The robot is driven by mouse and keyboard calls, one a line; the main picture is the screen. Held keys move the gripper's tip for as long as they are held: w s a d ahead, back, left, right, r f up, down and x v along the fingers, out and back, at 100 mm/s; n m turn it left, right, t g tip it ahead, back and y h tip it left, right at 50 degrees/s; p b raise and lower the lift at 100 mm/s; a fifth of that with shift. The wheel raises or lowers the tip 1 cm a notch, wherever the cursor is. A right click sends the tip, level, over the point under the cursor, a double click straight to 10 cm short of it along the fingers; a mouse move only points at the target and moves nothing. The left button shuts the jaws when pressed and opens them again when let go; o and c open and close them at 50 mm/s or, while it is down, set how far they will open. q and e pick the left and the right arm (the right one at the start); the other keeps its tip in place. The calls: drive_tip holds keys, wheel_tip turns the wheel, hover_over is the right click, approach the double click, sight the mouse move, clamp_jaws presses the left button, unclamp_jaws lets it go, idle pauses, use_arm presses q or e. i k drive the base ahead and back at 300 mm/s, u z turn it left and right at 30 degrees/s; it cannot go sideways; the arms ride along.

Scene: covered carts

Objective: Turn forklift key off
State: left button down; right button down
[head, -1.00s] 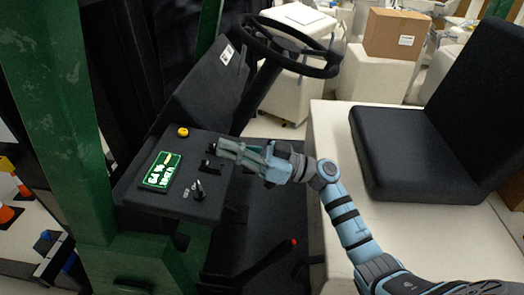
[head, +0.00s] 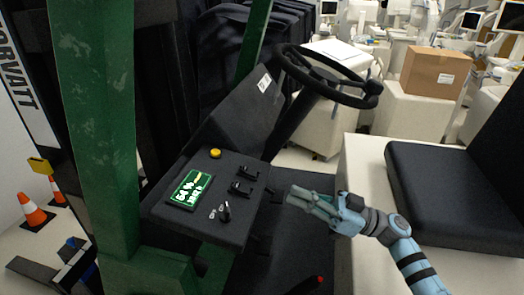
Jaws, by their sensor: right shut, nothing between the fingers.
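The forklift key (head: 226,211) is a small black knob near the front edge of the dark control panel (head: 160,213). Small white marks lie just left of it; I cannot read its position from them for sure. A lit green display (head: 192,189) sits to its left on the same panel. My right gripper (head: 291,196) is shut and empty, pointing left. It is to the right of the panel, apart from the key. My left gripper is not in view.
A yellow button (head: 215,153) and two black levers (head: 244,180) sit on the panel. The steering wheel (head: 325,73) is behind, the black seat (head: 440,190) at right. A green post (head: 95,120) stands at left. Orange cones (head: 33,211) are on the floor at far left.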

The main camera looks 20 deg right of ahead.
sight(225, 216)
drive_tip(key=k, duration=1)
